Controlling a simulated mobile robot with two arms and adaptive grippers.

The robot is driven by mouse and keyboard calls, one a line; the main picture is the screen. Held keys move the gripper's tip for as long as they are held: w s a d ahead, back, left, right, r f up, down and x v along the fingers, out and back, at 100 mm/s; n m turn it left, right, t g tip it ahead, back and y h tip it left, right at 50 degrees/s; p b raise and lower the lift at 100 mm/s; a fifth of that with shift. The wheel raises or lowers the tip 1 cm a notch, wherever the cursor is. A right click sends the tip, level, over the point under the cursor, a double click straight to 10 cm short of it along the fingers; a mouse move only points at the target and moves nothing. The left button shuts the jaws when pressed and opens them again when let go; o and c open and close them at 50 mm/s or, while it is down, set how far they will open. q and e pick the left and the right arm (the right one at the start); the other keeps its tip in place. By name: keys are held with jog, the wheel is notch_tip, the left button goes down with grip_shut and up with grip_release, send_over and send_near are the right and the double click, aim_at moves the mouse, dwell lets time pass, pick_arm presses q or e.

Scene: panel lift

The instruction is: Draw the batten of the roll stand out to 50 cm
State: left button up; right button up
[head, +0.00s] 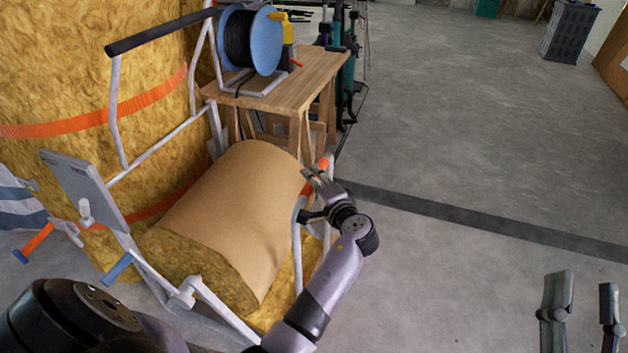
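The roll stand (155,152) is a pale tubular frame at the left, with a black handle bar (160,32) on top. It holds a thick roll (228,200) with a brown paper face and yellow fibrous ends. I cannot clearly make out the batten; an orange piece (325,163) shows at the roll's right side and may belong to it. My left gripper (314,178) is beside that orange piece; its small fingers overlap the frame, so grip and contact are unclear. My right gripper (582,292) is at the lower right, fingers apart and empty, over bare floor.
A wooden bench (290,85) behind the roll carries a blue cable reel (250,40). A large yellow insulation bale (60,80) with orange straps stands behind the stand. A grey cabinet (568,32) is far right. The concrete floor (470,130) at the right is clear.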

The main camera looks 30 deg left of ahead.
pick_arm(q)
grip_shut()
dwell(0.3)
dwell(0.3)
